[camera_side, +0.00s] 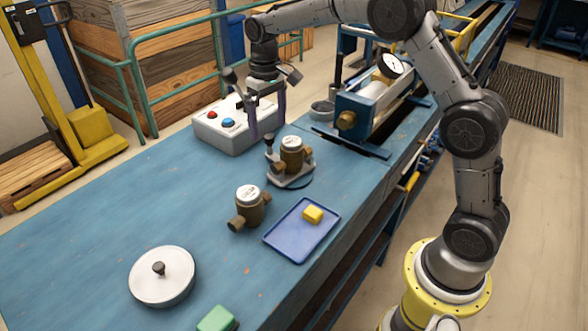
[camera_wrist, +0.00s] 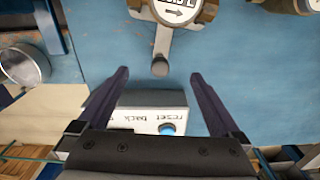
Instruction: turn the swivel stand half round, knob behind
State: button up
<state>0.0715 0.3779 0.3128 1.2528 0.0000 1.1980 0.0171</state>
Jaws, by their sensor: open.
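The swivel stand (camera_side: 291,181) is a grey base on the blue bench, bearing a brass meter (camera_side: 291,153) with a white dial. Its dark knob (camera_side: 268,139) is on the side toward the button box, at the back left. In the wrist view the stand's grey arm (camera_wrist: 163,42) points down the picture and ends in the round knob (camera_wrist: 160,67). My gripper (camera_side: 267,130) is open and empty, pointing down over the knob. In the wrist view the knob lies between and slightly beyond the fingertips (camera_wrist: 159,75). I cannot tell whether a finger touches it.
A white button box (camera_side: 228,128) stands close behind my fingers. A grey dish (camera_side: 322,109) and blue test rig (camera_side: 362,120) are at the back right. A second meter (camera_side: 248,208), a blue tray (camera_side: 290,245) and a lidded pan (camera_side: 161,277) are nearer.

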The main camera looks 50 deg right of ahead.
jog(key=shift+f, duration=0.6)
dwell(0.3)
jog(key=shift+f, duration=0.35)
jog(key=shift+f, duration=0.2)
jog(key=shift+c, duration=0.2)
jog(key=c, duration=0.3)
